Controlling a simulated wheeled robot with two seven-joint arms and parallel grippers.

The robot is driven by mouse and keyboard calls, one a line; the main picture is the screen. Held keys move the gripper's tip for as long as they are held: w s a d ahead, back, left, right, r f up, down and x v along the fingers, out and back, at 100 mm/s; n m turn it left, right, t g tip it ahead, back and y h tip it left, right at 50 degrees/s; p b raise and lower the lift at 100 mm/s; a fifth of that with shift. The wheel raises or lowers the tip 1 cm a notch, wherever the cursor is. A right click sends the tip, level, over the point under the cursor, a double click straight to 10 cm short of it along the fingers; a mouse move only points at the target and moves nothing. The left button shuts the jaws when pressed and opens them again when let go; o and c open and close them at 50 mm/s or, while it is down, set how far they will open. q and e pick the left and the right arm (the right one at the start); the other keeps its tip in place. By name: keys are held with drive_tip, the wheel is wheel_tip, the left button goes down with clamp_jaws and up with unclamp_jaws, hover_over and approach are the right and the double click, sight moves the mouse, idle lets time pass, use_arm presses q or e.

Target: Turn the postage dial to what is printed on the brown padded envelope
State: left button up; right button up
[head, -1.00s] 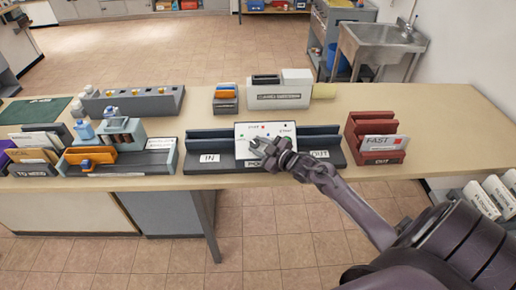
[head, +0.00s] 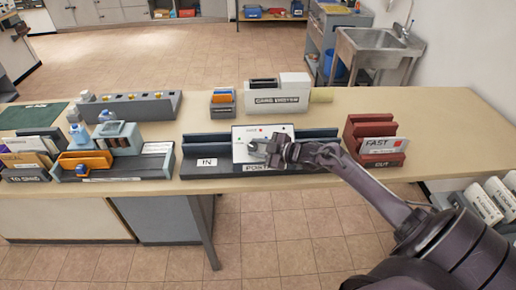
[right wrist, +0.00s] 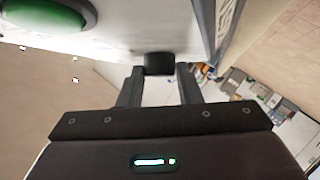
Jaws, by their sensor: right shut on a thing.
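The white postage panel (head: 245,134) stands upright in the dark grey stand marked IN and POST. My right gripper (head: 274,150) is at the front of the panel and covers part of it. In the right wrist view, a small dark knob (right wrist: 159,63), seemingly the dial, sticks out from the white panel between the two fingers of my right gripper (right wrist: 159,82), which are shut on it. The dial's markings are hidden or too small to read. A tan envelope (head: 14,161) stands in the left rack; I cannot tell whether it is the brown padded one. My left gripper is out of view.
A red rack (head: 360,129) with a FAST envelope stands to the right. A grey unit with an orange item (head: 86,160) is to the left. A large green button (right wrist: 45,12) sits on the panel. The table's right end is clear.

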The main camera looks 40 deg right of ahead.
drive_tip(key=o, duration=1)
drive_tip(key=shift+c, duration=0.2)
drive_tip(key=shift+s+d, duration=0.2)
drive_tip(key=shift+s, duration=0.2)
drive_tip(key=b+v, duration=0.1)
drive_tip(key=v, duration=0.6)
drive_tip(key=shift+r, duration=0.2)
drive_tip(key=shift+a, duration=0.1)
